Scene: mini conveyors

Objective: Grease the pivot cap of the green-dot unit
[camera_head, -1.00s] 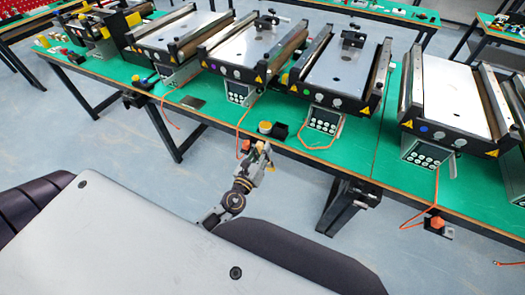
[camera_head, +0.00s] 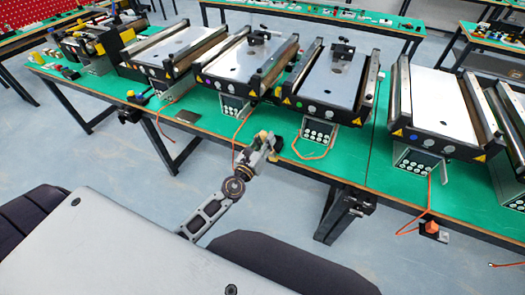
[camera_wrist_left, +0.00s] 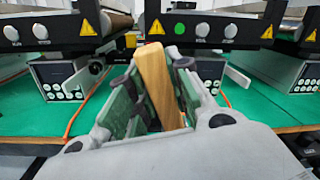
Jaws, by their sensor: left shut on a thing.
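My left gripper (camera_head: 268,145) is at the table's front edge in the head view. In the left wrist view its green-padded fingers (camera_wrist_left: 150,100) are closed on a light wooden handle (camera_wrist_left: 160,85). The handle stands upright, tilted slightly; its far end is hidden. The green-dot unit (camera_wrist_left: 218,30) is straight ahead in the wrist view, its green dot left of two white knobs. My right gripper is out of view.
Control boxes (camera_head: 235,107) sit beneath the units. Orange cables (camera_head: 310,155) loop over the green tabletop (camera_head: 345,165).

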